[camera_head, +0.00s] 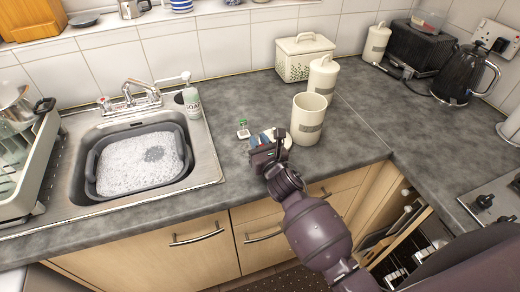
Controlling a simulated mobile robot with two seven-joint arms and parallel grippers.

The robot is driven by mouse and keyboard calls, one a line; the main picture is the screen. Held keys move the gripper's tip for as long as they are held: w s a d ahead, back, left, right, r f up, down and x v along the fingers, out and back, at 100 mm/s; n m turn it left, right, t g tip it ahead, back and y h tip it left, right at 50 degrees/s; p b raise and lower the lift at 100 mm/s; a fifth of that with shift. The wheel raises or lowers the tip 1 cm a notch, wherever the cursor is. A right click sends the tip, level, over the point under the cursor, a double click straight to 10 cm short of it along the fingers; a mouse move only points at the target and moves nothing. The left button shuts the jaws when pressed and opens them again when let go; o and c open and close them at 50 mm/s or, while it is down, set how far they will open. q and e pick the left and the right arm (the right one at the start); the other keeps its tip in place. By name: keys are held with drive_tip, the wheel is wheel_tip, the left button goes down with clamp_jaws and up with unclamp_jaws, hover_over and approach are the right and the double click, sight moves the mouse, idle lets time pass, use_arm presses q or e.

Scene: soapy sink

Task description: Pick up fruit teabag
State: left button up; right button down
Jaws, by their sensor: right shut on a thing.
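My right gripper (267,149) is low over the front part of the worktop, left of the open cream canister. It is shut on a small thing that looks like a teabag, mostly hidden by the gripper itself. I cannot read which kind it is. Small blue, white and orange pieces (258,139) show just behind the fingers; they are too small to tell apart. A teabag with a green tag (243,130) lies apart on the worktop, a little left of the gripper. My left gripper is not in view.
The open cream canister (306,118) stands close right of the gripper. A lidded canister (323,77) and a bread bin (304,57) are behind. The sink's soapy basin (140,165) is at left. A black kettle (462,73) is far right. The grey worktop (225,120) is clear between sink and teabag.

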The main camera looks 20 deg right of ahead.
use_arm(q)
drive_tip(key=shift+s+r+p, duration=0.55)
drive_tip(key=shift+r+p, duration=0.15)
drive_tip(key=shift+p, duration=0.8)
use_arm(e)
wheel_tip(320, 180, up, 20)
